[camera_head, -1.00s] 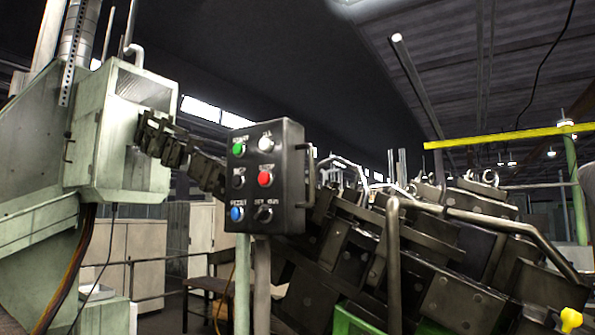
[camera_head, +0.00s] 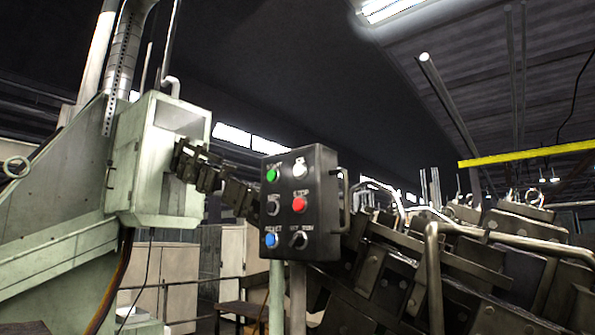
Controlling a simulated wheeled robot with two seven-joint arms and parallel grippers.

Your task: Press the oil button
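A black control box (camera_head: 325,215) stands on posts near the middle of the view, its front face turned toward me. A white button (camera_head: 300,169) sits at the top right of that face, under a small label that seems to read OIL. Beside it is a green button (camera_head: 272,175). Below are a red button (camera_head: 299,205), a black knob (camera_head: 273,207), a blue button (camera_head: 271,240) and another black knob (camera_head: 299,240). Neither of my grippers is in view, and nothing covers the buttons.
A pale green machine housing (camera_head: 145,170) stands at the left. A dark chain-like arm (camera_head: 215,178) runs from it toward the box. Dark machinery with metal rails (camera_head: 480,240) fills the right. A handle (camera_head: 346,197) sticks out from the box's right side. Space before the box looks clear.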

